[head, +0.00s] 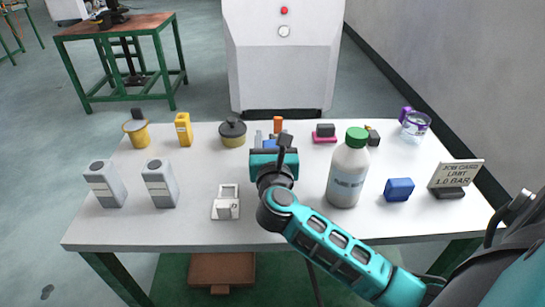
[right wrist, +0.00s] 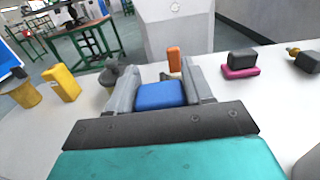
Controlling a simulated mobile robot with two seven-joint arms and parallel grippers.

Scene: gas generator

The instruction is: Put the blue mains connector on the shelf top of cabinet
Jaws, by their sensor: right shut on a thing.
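My right gripper (head: 272,136) reaches over the middle of the white table, pointing toward its back edge. In the right wrist view its two grey fingers (right wrist: 158,84) are shut on a blue block (right wrist: 160,96), which looks like the blue mains connector. In the head view the held block is mostly hidden by the gripper. A second blue block (head: 399,190) lies on the table at the right, near the bottle. A white cabinet-like unit (head: 283,65) with a red and a white button stands behind the table; no shelf top shows clearly. My left gripper is not in view.
Around the gripper stand a white bottle with green cap (head: 348,172), a small white part (head: 226,203), a dark pot (head: 232,132), an orange piece (right wrist: 174,60) and a pink-and-black block (right wrist: 240,64). Two grey boxes stand at the left. A sign (head: 456,174) stands at the right.

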